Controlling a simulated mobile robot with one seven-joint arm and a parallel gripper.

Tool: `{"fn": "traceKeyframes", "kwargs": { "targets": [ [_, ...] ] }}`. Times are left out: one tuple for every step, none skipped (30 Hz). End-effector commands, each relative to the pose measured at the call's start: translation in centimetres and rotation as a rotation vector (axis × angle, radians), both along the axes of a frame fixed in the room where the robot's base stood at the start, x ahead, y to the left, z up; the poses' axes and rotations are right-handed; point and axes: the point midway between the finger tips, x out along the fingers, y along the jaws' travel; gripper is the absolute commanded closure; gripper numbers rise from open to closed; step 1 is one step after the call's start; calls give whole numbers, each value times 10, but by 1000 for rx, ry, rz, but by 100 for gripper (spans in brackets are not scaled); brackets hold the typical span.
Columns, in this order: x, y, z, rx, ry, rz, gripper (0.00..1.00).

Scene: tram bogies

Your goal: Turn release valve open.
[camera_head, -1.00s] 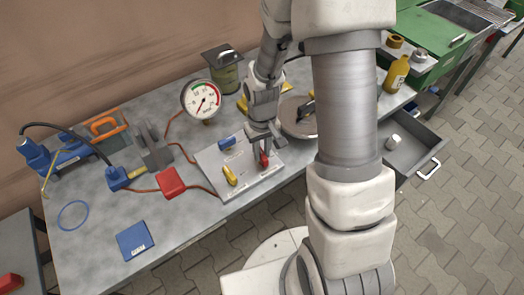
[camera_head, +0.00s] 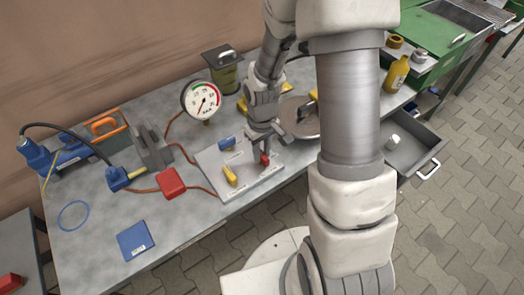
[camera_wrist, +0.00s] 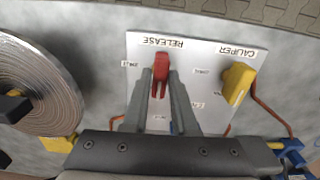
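The red release valve handle (camera_wrist: 161,68) stands on a white panel (camera_wrist: 203,48) under the label RELEASE, its long side running roughly up and down in the wrist view. My gripper (camera_wrist: 161,84) is over it, one finger on each side of the handle. The fingers look open, with narrow gaps to the handle; contact is not clear. In the head view the red handle (camera_head: 265,160) shows just below my gripper (camera_head: 268,146), partly hidden. The yellow caliper handle (camera_wrist: 238,82) stands on the same panel, right of the fingers in the wrist view.
A blue handle (camera_head: 227,143) is at the panel's back. A pressure gauge (camera_head: 202,99) stands behind the panel. A round metal disc (camera_head: 301,128) lies close right of my gripper. A red box (camera_head: 171,183) with hoses is left.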

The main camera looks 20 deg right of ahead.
Motion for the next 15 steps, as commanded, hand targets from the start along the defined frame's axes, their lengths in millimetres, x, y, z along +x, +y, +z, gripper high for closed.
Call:
{"fn": "traceKeyframes", "kwargs": {
  "targets": [
    [0, 0, 0, 0, 0, 0, 63],
    [0, 0, 0, 0, 0, 0, 58],
    [0, 0, 0, 0, 0, -1, 51],
    [0, 0, 0, 0, 0, -1, 48],
    [0, 0, 0, 0, 0, -1, 48],
    [0, 0, 0, 0, 0, -1, 48],
    [0, 0, 0, 0, 0, -2, 48],
    [0, 0, 0, 0, 0, -2, 48],
    [0, 0, 0, 0, 0, -2, 48],
    [0, 0, 0, 0, 0, -2, 48],
    [0, 0, 0, 0, 0, -2, 48],
    [0, 0, 0, 0, 0, -2, 48],
    [0, 0, 2, 0, -1, -3, 48],
    [0, 0, 3, 0, -1, -3, 48],
    [1, 0, 6, 0, -2, -3, 48]
  ]
}}
